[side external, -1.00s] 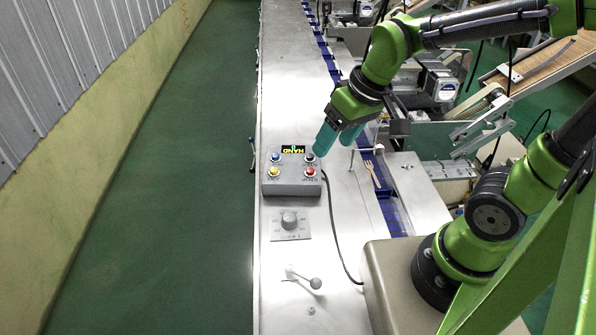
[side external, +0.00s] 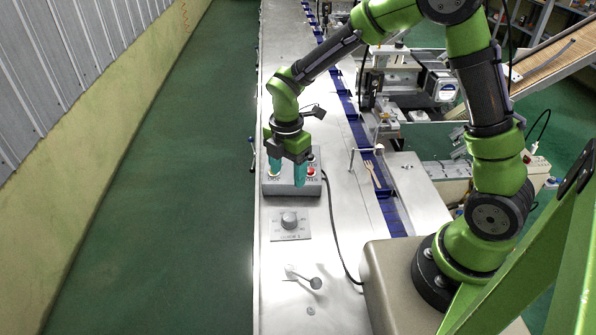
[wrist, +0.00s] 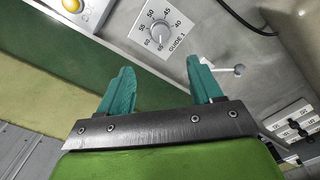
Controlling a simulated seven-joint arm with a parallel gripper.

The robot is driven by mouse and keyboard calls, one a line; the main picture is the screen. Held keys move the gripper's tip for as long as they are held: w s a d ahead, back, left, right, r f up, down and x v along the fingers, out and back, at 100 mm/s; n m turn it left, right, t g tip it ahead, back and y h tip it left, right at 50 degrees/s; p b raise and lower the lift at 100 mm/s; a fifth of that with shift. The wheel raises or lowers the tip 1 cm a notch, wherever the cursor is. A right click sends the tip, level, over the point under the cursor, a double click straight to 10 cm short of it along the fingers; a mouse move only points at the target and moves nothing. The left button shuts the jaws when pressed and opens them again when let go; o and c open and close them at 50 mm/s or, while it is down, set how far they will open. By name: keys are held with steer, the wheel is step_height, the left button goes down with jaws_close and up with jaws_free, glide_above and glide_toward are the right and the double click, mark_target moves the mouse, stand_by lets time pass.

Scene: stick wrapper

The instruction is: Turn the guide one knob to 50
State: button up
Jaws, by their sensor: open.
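The guide one knob (side external: 289,220) is a round grey dial on a square plate on the steel table, in front of the button box in the side view. In the wrist view the knob (wrist: 159,33) sits at the top, just beyond the fingertips, on a plate marked GUIDE 1 with numbers from 40 to 60 around it. My gripper (side external: 288,174) has teal fingers pointing down over the button box, apart from the knob. It also shows in the wrist view (wrist: 163,66), open and empty.
The grey button box (side external: 290,187) stands behind the knob, partly hidden by my gripper. A lever with a ball end (side external: 304,278) is in front of the knob, and a black cable (side external: 337,235) runs to the right. Bare steel surrounds the knob plate.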

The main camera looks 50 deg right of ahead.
mark_target(289, 217)
step_height(289, 217, down, 15)
steer(key=shift+r, duration=0.1)
steer(key=shift+c, duration=0.5)
steer(key=c, duration=1)
